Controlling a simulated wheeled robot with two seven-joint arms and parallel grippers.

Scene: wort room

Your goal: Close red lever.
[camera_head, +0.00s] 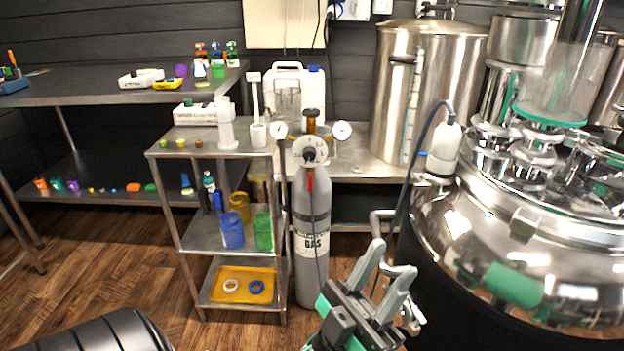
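A small red lever (310,180) hangs pointing down below the round regulator at the top of the grey gas cylinder (308,225). My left gripper (390,259) is at the lower middle, in front and to the right of the cylinder. Its two grey fingers are apart with nothing visible between them. In the picture it is below and to the right of the red lever, not touching it. My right gripper is not in view.
A steel shelf cart (213,150) stands left of the cylinder, holding jars and a yellow tray (243,285). A large shiny kettle (520,240) fills the right side. A dark hose (408,165) hangs along its left side. A counter (110,92) stands behind left.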

